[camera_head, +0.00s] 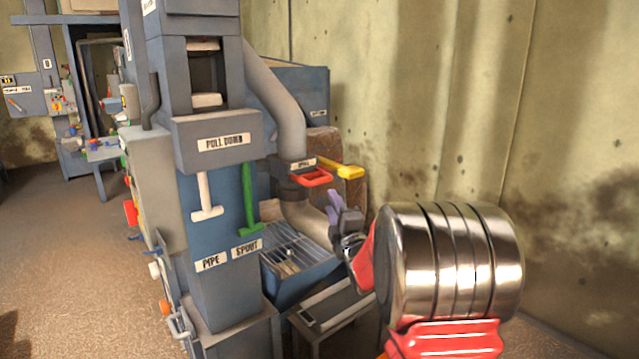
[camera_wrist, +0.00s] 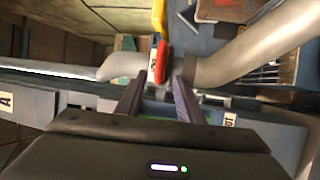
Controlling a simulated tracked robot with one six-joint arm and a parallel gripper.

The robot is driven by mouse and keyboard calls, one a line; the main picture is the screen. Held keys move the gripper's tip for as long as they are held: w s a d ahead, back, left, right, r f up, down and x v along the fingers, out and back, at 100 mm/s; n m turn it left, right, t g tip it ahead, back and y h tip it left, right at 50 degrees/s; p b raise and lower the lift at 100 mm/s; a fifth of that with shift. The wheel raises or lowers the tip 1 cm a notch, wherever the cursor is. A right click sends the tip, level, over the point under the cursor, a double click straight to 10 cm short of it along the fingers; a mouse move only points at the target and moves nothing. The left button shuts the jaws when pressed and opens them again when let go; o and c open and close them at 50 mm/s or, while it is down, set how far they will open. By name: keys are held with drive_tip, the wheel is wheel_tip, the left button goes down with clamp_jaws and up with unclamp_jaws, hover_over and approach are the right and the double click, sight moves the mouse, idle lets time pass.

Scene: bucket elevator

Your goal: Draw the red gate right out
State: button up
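The red gate (camera_head: 315,179) is a flat red loop-shaped handle sticking out of the pipe joint, below a small white label. In the wrist view its red end (camera_wrist: 162,62) lies ahead of and between my fingertips. My gripper (camera_head: 335,203) is below and to the right of the red gate in the head view, apart from it. My gripper also shows in the wrist view (camera_wrist: 160,80), its two purple fingers spread with nothing between them. How far the gate is drawn is hard to tell.
A yellow handle (camera_head: 343,170) sits just above and right of the red gate. A curved grey pipe (camera_head: 278,95) comes down from the blue column (camera_head: 200,130). White (camera_head: 206,195) and green (camera_head: 248,200) handles hang on the column. A grated blue bin (camera_head: 292,262) stands below.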

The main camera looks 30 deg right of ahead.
sight(320, 182)
drive_tip(key=shift+x, duration=6.65)
drive_tip(key=shift+f, duration=0.1)
drive_tip(key=shift+c, duration=0.2)
clamp_jaws()
drive_tip(key=shift+f, duration=0.1)
